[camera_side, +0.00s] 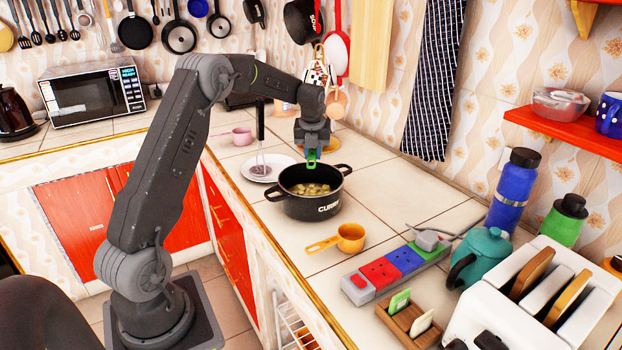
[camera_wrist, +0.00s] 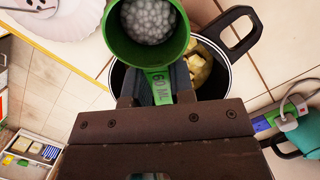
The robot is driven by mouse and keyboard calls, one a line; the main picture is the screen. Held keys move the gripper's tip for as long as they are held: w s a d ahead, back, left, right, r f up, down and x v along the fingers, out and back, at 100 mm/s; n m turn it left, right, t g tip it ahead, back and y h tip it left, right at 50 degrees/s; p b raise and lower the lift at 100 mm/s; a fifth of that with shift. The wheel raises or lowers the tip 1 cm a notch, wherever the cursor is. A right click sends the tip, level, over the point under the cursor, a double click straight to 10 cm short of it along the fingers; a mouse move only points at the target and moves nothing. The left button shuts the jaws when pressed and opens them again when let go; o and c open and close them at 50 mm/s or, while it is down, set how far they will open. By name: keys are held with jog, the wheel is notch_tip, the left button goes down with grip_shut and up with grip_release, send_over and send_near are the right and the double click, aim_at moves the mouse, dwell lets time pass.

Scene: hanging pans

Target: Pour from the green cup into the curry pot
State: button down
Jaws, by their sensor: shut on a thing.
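The green cup (camera_wrist: 143,58) is full of small white balls in the wrist view, its mouth facing the camera. My gripper (camera_wrist: 150,90) is shut on its handle, which is marked 60 ML. In the side view only a green bit of the cup (camera_side: 311,156) shows below my gripper (camera_side: 312,147); the rest is hidden. The black curry pot (camera_side: 300,206) stands on the counter with yellowish chunks inside. My gripper is above the pot's far side in the side view. In the wrist view the cup overlaps the rim of the pot (camera_wrist: 214,84).
An orange measuring cup (camera_side: 349,238) lies in front.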

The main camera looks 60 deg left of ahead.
aim_at(312, 158)
jog(key=shift+s+d+f+t+y, duration=0.25)
jog(key=shift+s+d+t+y, duration=0.3)
jog(key=shift+d+y, duration=0.25)
jog(key=shift+s+d+f+t+y, duration=0.2)
jog(key=shift+d+f+t+y, duration=0.15)
jog(key=shift+f+y, duration=0.25)
jog(key=shift+s+d+f+t+y, duration=0.25)
jog(key=shift+d+f+t+y, duration=0.1)
jog(key=shift+f+t+y, duration=0.3)
jog(key=shift+s+d+f+t+y, duration=0.25)
jog(key=shift+d+f+t+y, duration=0.1)
jog(key=shift+f+t+y, duration=0.3)
jog(key=shift+a+r+y, duration=0.1)
jog(key=shift+r+y, duration=0.05)
jog(key=shift+y, duration=0.25)
jog(key=shift+t+y, duration=0.4)
